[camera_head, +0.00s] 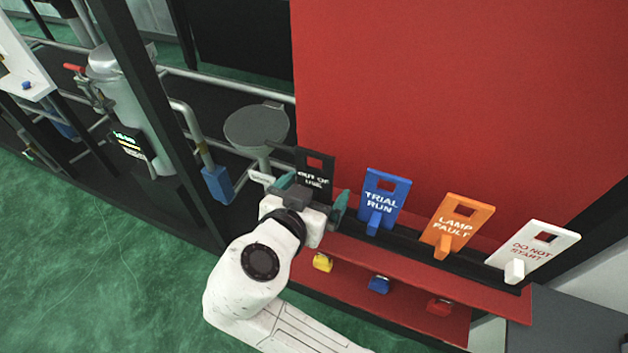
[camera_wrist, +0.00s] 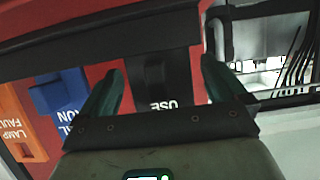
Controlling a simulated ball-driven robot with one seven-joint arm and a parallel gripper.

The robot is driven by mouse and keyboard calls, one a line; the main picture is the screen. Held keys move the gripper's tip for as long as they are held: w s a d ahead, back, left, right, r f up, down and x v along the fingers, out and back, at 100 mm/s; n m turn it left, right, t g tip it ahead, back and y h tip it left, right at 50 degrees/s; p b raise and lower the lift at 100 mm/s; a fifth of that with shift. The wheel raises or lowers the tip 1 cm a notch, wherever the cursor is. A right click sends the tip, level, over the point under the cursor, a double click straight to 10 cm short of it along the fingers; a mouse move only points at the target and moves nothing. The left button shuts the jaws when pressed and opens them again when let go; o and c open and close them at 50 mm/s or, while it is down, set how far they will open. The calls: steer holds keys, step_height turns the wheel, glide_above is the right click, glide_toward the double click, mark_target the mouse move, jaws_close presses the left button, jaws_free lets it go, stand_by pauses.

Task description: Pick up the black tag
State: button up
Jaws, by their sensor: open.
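The black tag (camera_head: 320,178) reads "OUT OF USE" and stands upright at the left end of a row of tags, against a red panel. My gripper (camera_head: 311,196) is in front of it and hides its lower part. In the wrist view, the black tag (camera_wrist: 166,92) lies between the two teal fingers of my gripper (camera_wrist: 162,84). The fingers are open, with gaps on both sides of the tag. I cannot tell how deep the tag sits between them.
To the right stand a blue "TRIAL RUN" tag (camera_head: 383,195), an orange "LAMP FAULT" tag (camera_head: 459,219) and a white "DO NOT START" tag (camera_head: 535,248). Below, a red shelf (camera_head: 400,312) has yellow, blue and red padlocks. A grey round plate (camera_head: 257,128) and pipes are at left.

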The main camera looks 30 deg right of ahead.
steer(key=shift+x, duration=1.15)
steer(key=c, duration=1.1)
steer(key=shift+o, duration=0.2)
steer(key=shift+r, duration=0.1)
